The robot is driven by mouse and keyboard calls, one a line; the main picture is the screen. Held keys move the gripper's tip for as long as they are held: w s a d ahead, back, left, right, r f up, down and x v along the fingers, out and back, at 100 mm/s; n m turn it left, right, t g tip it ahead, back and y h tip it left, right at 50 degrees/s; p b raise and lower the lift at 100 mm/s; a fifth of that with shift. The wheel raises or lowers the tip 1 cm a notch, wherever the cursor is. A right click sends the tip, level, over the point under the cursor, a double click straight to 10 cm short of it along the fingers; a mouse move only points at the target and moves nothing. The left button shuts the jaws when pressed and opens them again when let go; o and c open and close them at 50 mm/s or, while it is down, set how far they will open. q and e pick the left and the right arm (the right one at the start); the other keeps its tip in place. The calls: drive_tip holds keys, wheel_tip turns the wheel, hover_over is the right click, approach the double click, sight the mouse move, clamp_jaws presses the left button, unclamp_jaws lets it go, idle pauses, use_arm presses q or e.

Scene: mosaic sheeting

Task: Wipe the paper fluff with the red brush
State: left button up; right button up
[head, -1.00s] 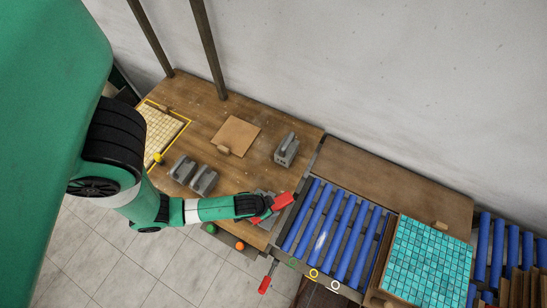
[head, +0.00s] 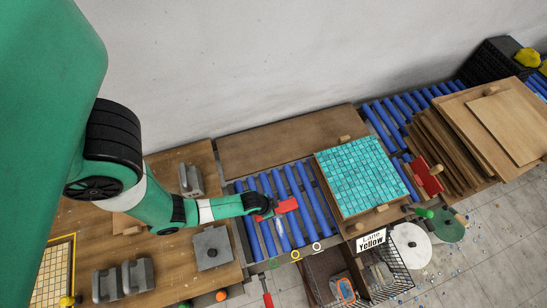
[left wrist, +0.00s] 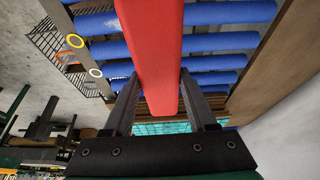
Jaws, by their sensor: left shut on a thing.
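My left gripper (head: 267,211) is shut on the red brush (head: 287,205) above the left part of the blue roller conveyor (head: 307,202). In the left wrist view the red brush (left wrist: 155,55) stands between the two fingers and hides part of the rollers; its bristles cannot be made out. The white paper fluff (head: 279,229) lies on the rollers just below and right of the gripper in the head view. My right gripper is not in view.
A board with turquoise mosaic tiles (head: 357,180) sits on the conveyor to the right. A grey block (head: 212,248) stands on the wooden bench at the left. A wire basket (head: 391,276) hangs at the front. Wooden boards (head: 452,150) are stacked farther right.

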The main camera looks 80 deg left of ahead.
use_arm(q)
drive_tip(key=shift+w+a+f, duration=0.1)
drive_tip(key=shift+w+f, duration=0.05)
drive_tip(key=shift+f, duration=0.55)
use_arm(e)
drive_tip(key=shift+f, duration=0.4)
use_arm(q)
drive_tip(key=shift+f, duration=0.1)
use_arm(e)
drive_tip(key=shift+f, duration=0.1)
